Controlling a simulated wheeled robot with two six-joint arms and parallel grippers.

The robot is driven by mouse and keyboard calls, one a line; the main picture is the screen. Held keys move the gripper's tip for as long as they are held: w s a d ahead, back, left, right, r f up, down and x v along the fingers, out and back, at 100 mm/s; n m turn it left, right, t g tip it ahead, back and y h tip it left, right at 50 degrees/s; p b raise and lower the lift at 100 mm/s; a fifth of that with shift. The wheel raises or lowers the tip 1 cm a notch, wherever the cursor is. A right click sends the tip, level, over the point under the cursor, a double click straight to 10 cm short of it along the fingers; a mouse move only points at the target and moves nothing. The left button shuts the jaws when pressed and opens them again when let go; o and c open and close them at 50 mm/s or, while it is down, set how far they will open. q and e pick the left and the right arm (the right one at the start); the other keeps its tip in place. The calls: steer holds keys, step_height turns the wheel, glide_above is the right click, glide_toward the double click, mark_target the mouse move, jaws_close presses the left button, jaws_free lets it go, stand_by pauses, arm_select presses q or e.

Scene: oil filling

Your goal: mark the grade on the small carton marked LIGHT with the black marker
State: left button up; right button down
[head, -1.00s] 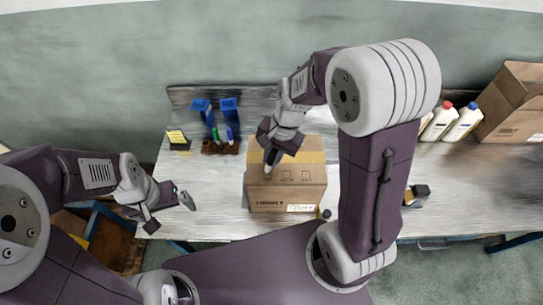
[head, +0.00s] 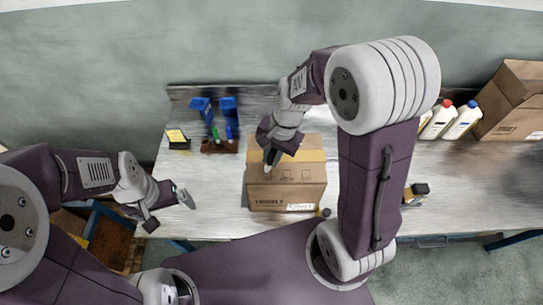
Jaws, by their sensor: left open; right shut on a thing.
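A brown cardboard carton (head: 287,190) stands on the workbench in the middle of the head view. Dark print runs along its front face, too small to read. My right gripper (head: 270,162) comes down over the carton's top, near its left side. It is shut on a slim thing, probably the black marker, mostly hidden by the fingers. The tip is at or just above the carton top; I cannot tell whether it touches. I make out no mark on the carton. My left gripper (head: 168,211) is open and empty at the bench's front left edge.
A brown rack (head: 220,147) holds green and blue markers, with blue objects (head: 229,104) behind. A yellow-and-black sign (head: 178,138) stands left. White bottles (head: 463,121) and an open box (head: 512,100) stand at back right. A small dark object (head: 324,213) sits by the carton's front right corner.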

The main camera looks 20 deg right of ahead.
mark_target(276, 151)
steer(key=shift+s+f, duration=0.1)
steer(key=shift+f, duration=0.1)
steer(key=shift+f+b, duration=0.3)
steer(key=shift+b, duration=0.05)
steer(key=shift+s+d, duration=0.15)
steer(key=shift+d, duration=0.45)
stand_by(1.1)
steer(key=shift+p, duration=0.3)
step_height(276, 151, up, 7)
steer(key=p, duration=0.7)
steer(key=shift+r, duration=0.1)
